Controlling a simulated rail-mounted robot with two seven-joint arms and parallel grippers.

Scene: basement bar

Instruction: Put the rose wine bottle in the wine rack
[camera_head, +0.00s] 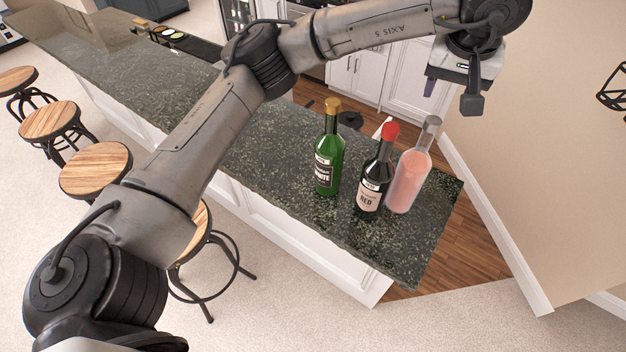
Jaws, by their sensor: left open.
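The rose wine bottle (409,180) is pink with a grey top and stands upright on the dark green stone counter (260,150), near its right end. A dark bottle with a red cap and "RED" label (372,183) stands close on its left. A green bottle with a gold cap (328,160) stands further left. My left gripper (451,98) is open and empty, above and to the right of the bottles, apart from them. A black wire frame (612,88), perhaps the wine rack, is cut off at the right edge. My right gripper does not show.
Several wooden-topped stools (95,170) stand along the counter's left side. A beige wall (540,150) rises on the right. White cabinets (362,75) stand behind the counter.

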